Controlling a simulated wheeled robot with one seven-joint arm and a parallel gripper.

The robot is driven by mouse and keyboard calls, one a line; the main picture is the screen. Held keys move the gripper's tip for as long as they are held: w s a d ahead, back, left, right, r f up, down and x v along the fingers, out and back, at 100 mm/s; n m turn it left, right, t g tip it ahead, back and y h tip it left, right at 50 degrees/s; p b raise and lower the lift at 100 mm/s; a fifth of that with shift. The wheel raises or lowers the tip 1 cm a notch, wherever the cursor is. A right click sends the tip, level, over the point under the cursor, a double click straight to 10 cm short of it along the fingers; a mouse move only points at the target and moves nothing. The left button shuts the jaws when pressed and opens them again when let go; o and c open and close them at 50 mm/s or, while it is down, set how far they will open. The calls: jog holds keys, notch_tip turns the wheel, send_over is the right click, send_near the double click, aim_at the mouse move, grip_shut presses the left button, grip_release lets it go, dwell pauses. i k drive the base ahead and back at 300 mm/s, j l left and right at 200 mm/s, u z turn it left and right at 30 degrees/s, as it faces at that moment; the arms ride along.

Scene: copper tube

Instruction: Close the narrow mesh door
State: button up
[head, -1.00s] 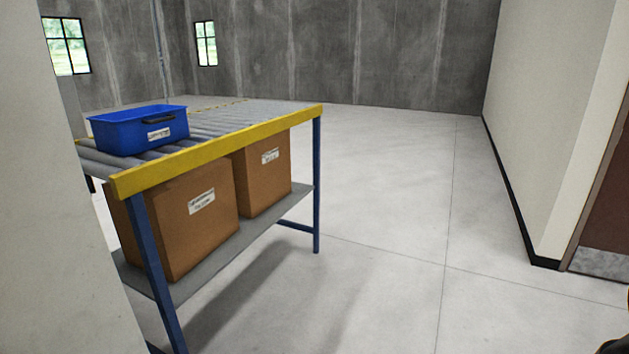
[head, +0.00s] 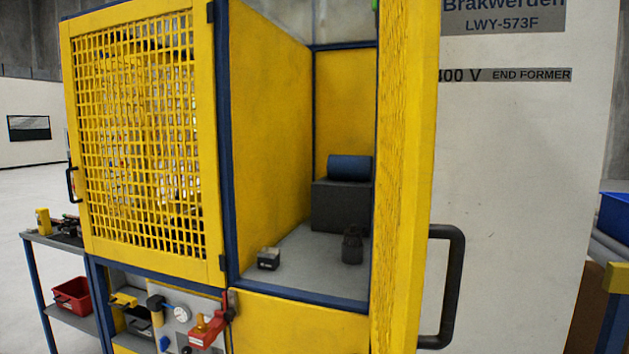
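A yellow machine enclosure with a blue frame (head: 226,150) fills the middle of the head view. The yellow door (head: 402,180) on its right stands open, swung out toward me and seen almost edge-on. Its mesh looks squeezed into a thin strip. Its large black handle (head: 455,285) sticks out to the right. The opening to the left of it is uncovered. A second, wider-looking yellow mesh door (head: 140,140) covers the left face. It has a black handle (head: 72,184) at its left edge and appears shut or nearly so. My gripper is not in view.
Inside are a dark block (head: 340,205) with a blue cylinder (head: 349,166) and small dark parts. A cart (head: 62,241) with a red bin (head: 73,295) stands left. A white machine cabinet (head: 520,190) is behind the open door. A roller table with a blue bin (head: 615,218) is far right.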

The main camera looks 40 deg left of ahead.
aim_at(410, 30)
jog(key=i+l+u, duration=0.2)
jog(key=u, duration=0.25)
jog(key=i+l+u, duration=0.1)
jog(key=l+u, duration=0.4)
jog(key=i+l+u, duration=0.1)
jog(key=l+u, duration=0.7)
jog(key=u, duration=0.15)
jog(key=l+u, duration=0.1)
jog(key=l, duration=0.3)
jog(key=i+z, duration=0.1)
jog(key=z, duration=0.55)
